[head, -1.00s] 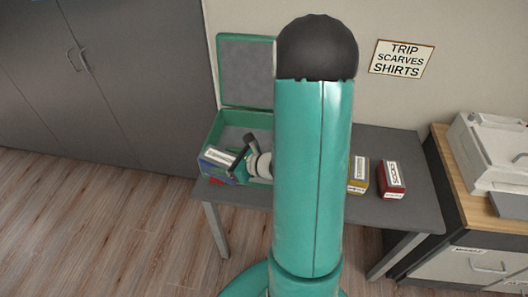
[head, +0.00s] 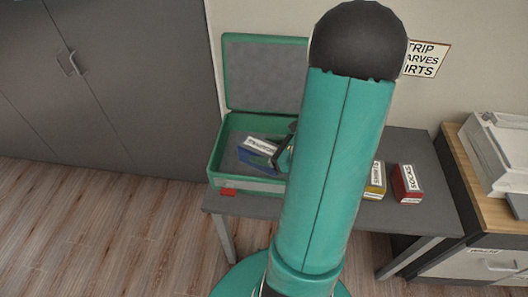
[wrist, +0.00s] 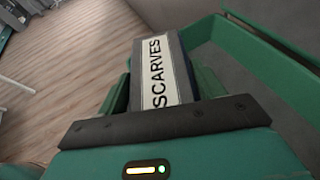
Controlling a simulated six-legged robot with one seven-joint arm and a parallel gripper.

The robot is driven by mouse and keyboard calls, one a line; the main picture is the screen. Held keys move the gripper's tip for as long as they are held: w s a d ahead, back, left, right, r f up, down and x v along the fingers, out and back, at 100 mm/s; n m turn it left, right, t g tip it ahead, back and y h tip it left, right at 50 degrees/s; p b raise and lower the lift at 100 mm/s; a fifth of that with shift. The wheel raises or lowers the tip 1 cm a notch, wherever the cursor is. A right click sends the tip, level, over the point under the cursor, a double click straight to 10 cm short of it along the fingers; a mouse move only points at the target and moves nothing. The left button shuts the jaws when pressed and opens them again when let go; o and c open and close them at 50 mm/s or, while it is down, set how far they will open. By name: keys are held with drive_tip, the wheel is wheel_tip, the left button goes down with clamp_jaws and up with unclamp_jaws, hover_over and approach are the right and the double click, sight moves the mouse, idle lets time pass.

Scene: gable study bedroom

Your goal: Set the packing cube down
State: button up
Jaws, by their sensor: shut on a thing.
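The packing cube is blue with a white label (head: 261,145); in the wrist view the label of the cube (wrist: 160,72) reads SCARVES. My gripper (head: 284,152) is shut on it, with the jaws on either side of the cube in the wrist view. The cube is within the outline of an open green suitcase (head: 216,160) on the grey table. I cannot tell whether its underside touches the suitcase floor. The suitcase's green rim (wrist: 270,42) runs along the right in the wrist view. My arm hides the suitcase's right part.
A yellow cube (head: 376,188) and a red cube (head: 407,190) labelled SOCKS stand on the table (head: 420,217), right of my arm. The suitcase lid (head: 262,72) stands open behind. A wall sign (head: 428,58) is partly hidden. A desk with a printer (head: 497,150) stands at right.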

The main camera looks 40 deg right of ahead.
drive_tip(key=w+d+f, duration=0.1)
drive_tip(key=w, duration=0.1)
drive_tip(key=w+d+f, duration=0.1)
drive_tip(key=w, duration=0.1)
drive_tip(key=w+d+f, duration=0.1)
drive_tip(key=w, duration=0.1)
drive_tip(key=shift+w+d+f, duration=0.2)
drive_tip(key=shift+w+f, duration=0.1)
drive_tip(key=shift+f, duration=0.05)
drive_tip(key=shift+w+d+f, duration=0.35)
drive_tip(key=shift+w+f, duration=0.3)
drive_tip(key=shift+f, duration=0.75)
drive_tip(key=shift+w+d+f, duration=0.35)
drive_tip(key=shift+w+f, duration=0.25)
drive_tip(key=shift+f, duration=0.85)
drive_tip(key=shift+w+d+f, duration=0.35)
drive_tip(key=shift+w+f, duration=0.3)
drive_tip(key=shift+f, duration=0.75)
drive_tip(key=shift+f, duration=0.15)
drive_tip(key=o, duration=1.1)
